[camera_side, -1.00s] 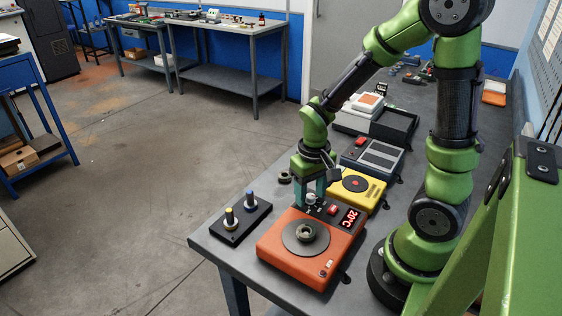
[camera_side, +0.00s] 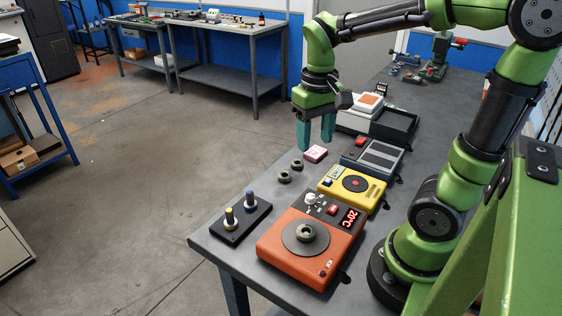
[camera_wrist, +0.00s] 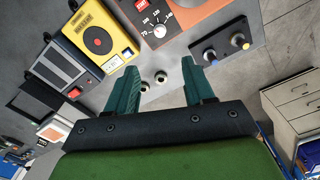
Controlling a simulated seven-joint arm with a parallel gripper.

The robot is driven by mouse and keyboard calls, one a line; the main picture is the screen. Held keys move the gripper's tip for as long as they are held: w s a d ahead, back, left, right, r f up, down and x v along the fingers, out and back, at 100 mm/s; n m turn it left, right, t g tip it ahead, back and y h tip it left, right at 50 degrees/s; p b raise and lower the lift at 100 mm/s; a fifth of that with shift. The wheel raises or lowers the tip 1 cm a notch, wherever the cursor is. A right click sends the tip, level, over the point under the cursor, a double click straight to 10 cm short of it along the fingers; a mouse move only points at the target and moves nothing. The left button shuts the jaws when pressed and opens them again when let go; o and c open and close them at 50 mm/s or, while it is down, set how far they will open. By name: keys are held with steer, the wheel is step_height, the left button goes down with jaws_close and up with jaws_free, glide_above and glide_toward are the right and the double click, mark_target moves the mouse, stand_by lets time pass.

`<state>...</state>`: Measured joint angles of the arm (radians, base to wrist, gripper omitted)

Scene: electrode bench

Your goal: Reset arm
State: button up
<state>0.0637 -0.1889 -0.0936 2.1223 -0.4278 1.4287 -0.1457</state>
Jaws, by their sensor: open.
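My gripper (camera_side: 317,140) is open and empty, raised above the bench with its teal fingers pointing down. In the wrist view my gripper (camera_wrist: 152,90) shows its two fingers spread apart with nothing between them but bench and two small dark rings beyond. The orange hotplate (camera_side: 277,249) is at the near end of the bench, with a red display reading 20°C and a white knob (camera_side: 311,198). A dark ring-shaped piece (camera_side: 306,233) sits on its round plate. The gripper is well clear of the hotplate.
Beyond the hotplate stand a yellow device (camera_side: 374,198), a grey device (camera_side: 378,157) and a black tray (camera_side: 398,127). A black holder (camera_side: 238,233) with two electrodes is at the left. Two small dark rings (camera_side: 284,177) and a pink box (camera_side: 316,153) lie near the bench edge.

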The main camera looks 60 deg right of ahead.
steer(key=shift+r, duration=0.65)
steer(key=s+a+r+t+y, duration=0.2)
steer(key=s+a+t, duration=0.1)
steer(key=a+t, duration=0.4)
steer(key=shift+a+n, duration=0.4)
steer(key=shift+a, duration=0.05)
stand_by(0.4)
